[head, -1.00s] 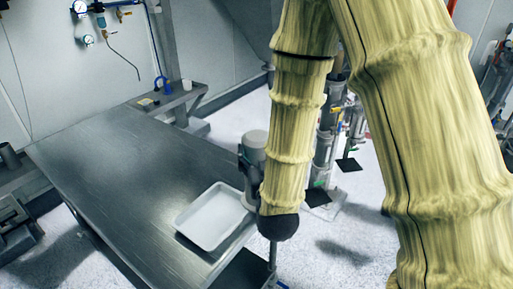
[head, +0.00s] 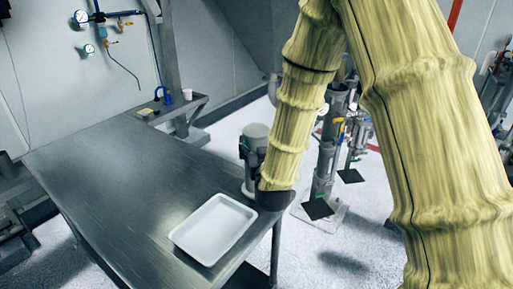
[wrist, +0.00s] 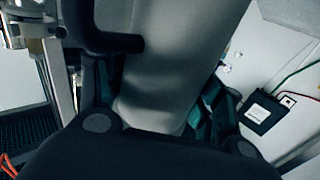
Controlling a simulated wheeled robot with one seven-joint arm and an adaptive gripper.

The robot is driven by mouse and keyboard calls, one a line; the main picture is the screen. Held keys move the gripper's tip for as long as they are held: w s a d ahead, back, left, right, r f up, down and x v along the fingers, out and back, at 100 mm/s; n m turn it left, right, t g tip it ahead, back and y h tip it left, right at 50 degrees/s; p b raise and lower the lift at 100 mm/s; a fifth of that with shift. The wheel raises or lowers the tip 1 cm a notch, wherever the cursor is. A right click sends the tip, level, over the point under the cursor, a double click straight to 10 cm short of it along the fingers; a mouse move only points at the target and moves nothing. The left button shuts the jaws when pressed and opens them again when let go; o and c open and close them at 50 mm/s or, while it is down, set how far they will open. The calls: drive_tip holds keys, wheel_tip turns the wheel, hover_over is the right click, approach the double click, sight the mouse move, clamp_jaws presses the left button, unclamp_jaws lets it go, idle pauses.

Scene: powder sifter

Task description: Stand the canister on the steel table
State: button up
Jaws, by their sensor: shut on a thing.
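The canister (head: 257,133) is a grey cylinder with a pale top, upright or nearly so, at the right edge of the steel table (head: 110,175) in the head view. My gripper (head: 247,152) is shut on it, its dark fingers around the body. My arm hides part of the canister's right side. In the wrist view the smooth grey canister (wrist: 180,65) fills the space between my fingers (wrist: 160,85). I cannot tell whether its base touches the table or hangs just above or beside it.
A white tray (head: 177,237) lies on the table's near right part, just in front of the canister. The table's middle and left are bare. A side shelf (head: 172,108) with a white cup (head: 187,97) stands behind. Steel pipework (head: 327,150) stands on the floor to the right.

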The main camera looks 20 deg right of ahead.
drive_tip(key=shift+w+d+f+p, duration=0.15)
drive_tip(key=shift+w+f+p, duration=0.45)
drive_tip(key=shift+f, duration=0.4)
drive_tip(key=shift+w+d+f+p, duration=0.15)
drive_tip(key=shift+w+f+p, duration=0.25)
drive_tip(key=shift+w+f, duration=0.45)
drive_tip(key=shift+s+f, duration=0.1)
drive_tip(key=shift+f, duration=0.2)
drive_tip(key=o, duration=1.4)
drive_tip(key=shift+r, duration=0.15)
drive_tip(key=s+b, duration=0.1)
drive_tip(key=s, duration=0.3)
drive_tip(key=s+a+b, duration=0.1)
drive_tip(key=s+b, duration=0.1)
drive_tip(key=s, duration=0.2)
drive_tip(key=s+b, duration=0.1)
drive_tip(key=s, duration=0.3)
drive_tip(key=shift+a, duration=0.25)
